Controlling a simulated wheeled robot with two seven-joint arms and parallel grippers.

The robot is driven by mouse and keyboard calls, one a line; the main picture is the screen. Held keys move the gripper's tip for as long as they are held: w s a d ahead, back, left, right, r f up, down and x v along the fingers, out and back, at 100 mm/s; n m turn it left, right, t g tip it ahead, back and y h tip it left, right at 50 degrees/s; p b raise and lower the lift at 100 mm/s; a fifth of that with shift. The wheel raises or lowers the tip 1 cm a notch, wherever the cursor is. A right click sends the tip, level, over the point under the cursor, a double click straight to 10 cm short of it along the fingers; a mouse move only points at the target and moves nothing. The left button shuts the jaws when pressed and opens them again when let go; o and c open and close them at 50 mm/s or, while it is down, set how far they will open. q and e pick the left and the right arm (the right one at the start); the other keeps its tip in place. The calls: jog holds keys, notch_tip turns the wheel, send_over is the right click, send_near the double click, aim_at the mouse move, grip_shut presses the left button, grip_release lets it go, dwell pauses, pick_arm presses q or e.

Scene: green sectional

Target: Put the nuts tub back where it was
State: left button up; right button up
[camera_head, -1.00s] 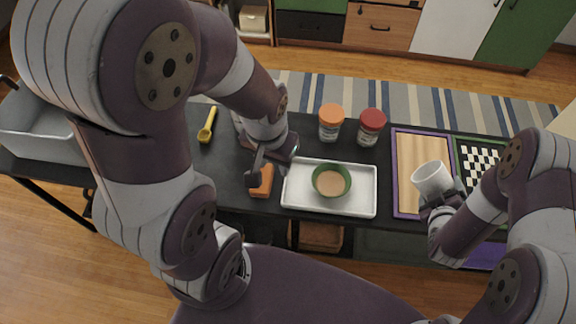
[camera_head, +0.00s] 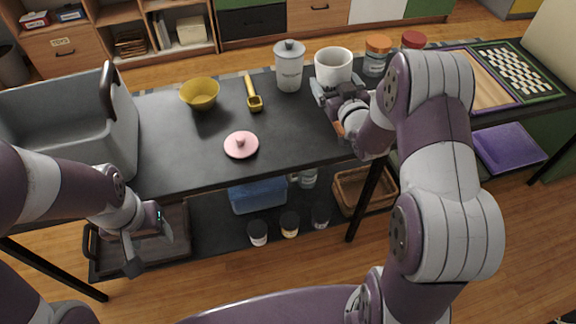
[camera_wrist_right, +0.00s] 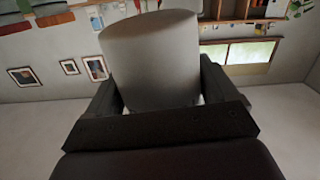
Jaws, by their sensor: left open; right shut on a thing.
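A white, open-topped tub (camera_head: 333,66) is held upright by my right gripper (camera_head: 338,92), over the back part of the dark table (camera_head: 190,150); I cannot read a label on it. In the right wrist view the tub (camera_wrist_right: 152,62) stands between the two fingers of the right gripper (camera_wrist_right: 155,98), which is shut on it. My left gripper (camera_head: 148,248) is open and empty, low at the left, in front of the table edge and in front of a tray on the lower shelf.
A lidded white canister (camera_head: 289,72), yellow scoop (camera_head: 253,98), yellow bowl (camera_head: 200,94) and pink lid (camera_head: 241,145) are left of the tub. Orange-lidded (camera_head: 376,55) and red-lidded (camera_head: 413,40) jars are at its right. A grey bin (camera_head: 70,130) fills the left end. The table's front middle is clear.

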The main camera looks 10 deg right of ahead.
jog(key=shift+w+d+f+m+t+b, duration=0.2)
jog(key=shift+d+f+m+t+b, duration=0.1)
jog(key=shift+d+b, duration=0.2)
jog(key=shift+w, duration=0.1)
jog(key=a+f, duration=0.3)
jog(key=s+a+f+b, duration=0.1)
jog(key=a+f, duration=0.6)
jog(key=a, duration=0.1)
jog(key=shift+s+f, duration=0.15)
jog(key=shift+s, duration=0.15)
pick_arm(q)
notch_tip(320, 180, down, 4)
jog(key=shift+w+f, duration=0.15)
jog(key=shift+f, duration=0.1)
